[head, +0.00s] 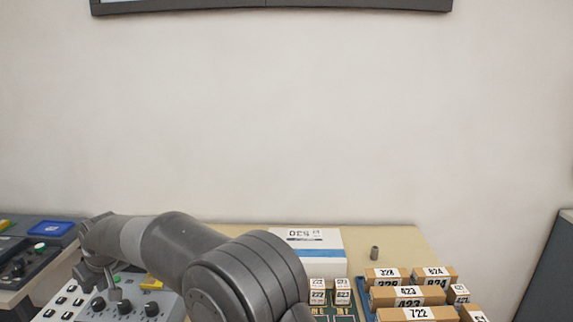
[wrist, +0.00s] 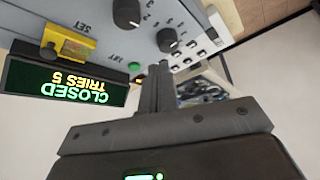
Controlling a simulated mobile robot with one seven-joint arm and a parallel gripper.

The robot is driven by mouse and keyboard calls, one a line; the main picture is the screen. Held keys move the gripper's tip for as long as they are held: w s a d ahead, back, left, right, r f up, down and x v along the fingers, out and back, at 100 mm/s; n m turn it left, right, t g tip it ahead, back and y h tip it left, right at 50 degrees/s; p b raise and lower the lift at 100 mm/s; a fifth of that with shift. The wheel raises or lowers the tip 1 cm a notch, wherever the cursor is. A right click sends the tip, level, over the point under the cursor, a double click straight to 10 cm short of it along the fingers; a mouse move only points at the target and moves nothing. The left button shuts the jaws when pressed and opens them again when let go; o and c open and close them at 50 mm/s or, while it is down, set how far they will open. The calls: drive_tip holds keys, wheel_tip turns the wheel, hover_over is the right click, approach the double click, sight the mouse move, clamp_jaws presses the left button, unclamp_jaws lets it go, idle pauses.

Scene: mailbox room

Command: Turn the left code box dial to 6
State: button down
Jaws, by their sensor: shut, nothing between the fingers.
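The grey code box (head: 136,315) is at the lower left in the head view, with a row of three black dials. The leftmost dial (head: 98,304) stands nearest the white keys. In the wrist view, which shows the box upside down, the dial nearest the keys (wrist: 168,40) is at top centre and another dial (wrist: 127,14) is beside it. Their settings are unreadable. My gripper (wrist: 162,66) is shut and empty, its fingertips close to the dial nearest the keys; I cannot tell whether they touch. The display (wrist: 65,83) reads CLOSED, TRIES 5.
A yellow part (wrist: 72,42) marked SET and a green button (wrist: 134,66) marked TRY are near the display. Right of my arm are a white-and-blue box (head: 318,252), numbered brown parcels (head: 420,294) and a small grey cylinder (head: 375,252). A wall stands behind.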

sight(98, 304)
drive_tip(key=shift+s+a+f, duration=0.3)
drive_tip(key=shift+s+f, duration=0.05)
drive_tip(key=shift+f, duration=0.65)
drive_tip(key=shift+s+a+f, duration=0.25)
drive_tip(key=shift+s+f, duration=0.1)
drive_tip(key=shift+f, duration=0.7)
drive_tip(key=shift+s+a+f, duration=0.3)
drive_tip(key=shift+s+f, duration=0.05)
drive_tip(key=shift+f, duration=0.65)
drive_tip(key=shift+w+a, duration=0.1)
drive_tip(key=shift+w+d, duration=0.2)
drive_tip(key=shift+w, duration=0.15)
drive_tip(key=shift+w+d, duration=0.35)
drive_tip(key=shift+w, duration=0.35)
drive_tip(key=shift+d, duration=0.1)
